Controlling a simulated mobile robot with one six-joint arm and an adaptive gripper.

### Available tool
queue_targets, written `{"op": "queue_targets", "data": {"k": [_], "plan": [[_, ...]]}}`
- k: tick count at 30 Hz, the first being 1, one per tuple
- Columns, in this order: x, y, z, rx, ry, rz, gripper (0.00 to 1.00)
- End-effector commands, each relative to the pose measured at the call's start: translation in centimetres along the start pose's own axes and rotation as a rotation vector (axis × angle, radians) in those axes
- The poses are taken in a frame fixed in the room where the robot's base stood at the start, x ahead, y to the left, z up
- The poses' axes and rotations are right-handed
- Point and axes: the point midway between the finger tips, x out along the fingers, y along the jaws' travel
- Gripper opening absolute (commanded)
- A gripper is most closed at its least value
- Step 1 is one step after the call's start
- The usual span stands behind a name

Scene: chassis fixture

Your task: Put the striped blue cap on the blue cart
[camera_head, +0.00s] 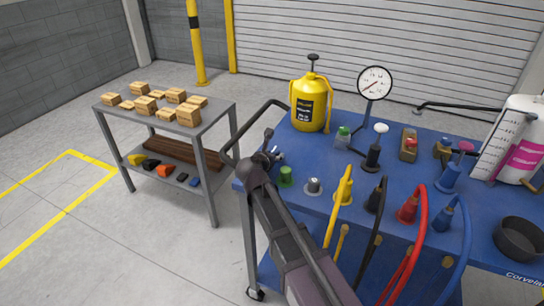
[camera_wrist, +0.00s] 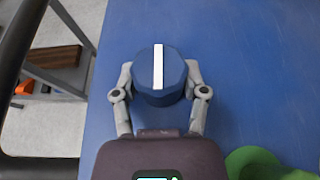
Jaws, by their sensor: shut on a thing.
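The striped blue cap (camera_wrist: 158,76) shows in the wrist view, dark blue with one white stripe across its top. My gripper (camera_wrist: 158,84) is shut on it, with a finger on each side. The blue cart's top (camera_wrist: 250,60) lies beneath. I cannot tell whether the cap touches it. In the head view my gripper (camera_head: 272,156) is over the left end of the blue cart (camera_head: 308,152), and the cap is too small and covered there to make out clearly.
A green object (camera_head: 286,175) and a small silver-topped piece (camera_head: 313,186) stand close to my gripper. A yellow sprayer (camera_head: 311,103), a gauge (camera_head: 374,84) and coloured hoses (camera_head: 409,207) crowd the cart. A grey cart (camera_head: 205,126) with boxes is at left.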

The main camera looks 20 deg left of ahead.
Motion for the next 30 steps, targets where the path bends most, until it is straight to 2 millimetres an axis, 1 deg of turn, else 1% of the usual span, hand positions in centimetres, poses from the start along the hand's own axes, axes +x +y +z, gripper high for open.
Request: {"op": "queue_targets", "data": {"k": [9, 10, 11, 12, 13, 30], "plan": [[0.14, 0.01, -0.36, 0.000, 0.000, 0.000, 0.00], [0.11, 0.01, -0.28, 0.000, 0.000, 0.000, 0.63], [0.09, 0.01, -0.24, 0.000, 0.000, 0.000, 0.71], [0.09, 0.02, -0.24, 0.000, 0.000, 0.000, 0.83], [0.09, 0.02, -0.24, 0.000, 0.000, 0.000, 0.91], [-0.04, 0.04, 0.02, 0.000, 0.000, 0.001, 0.91]]}}
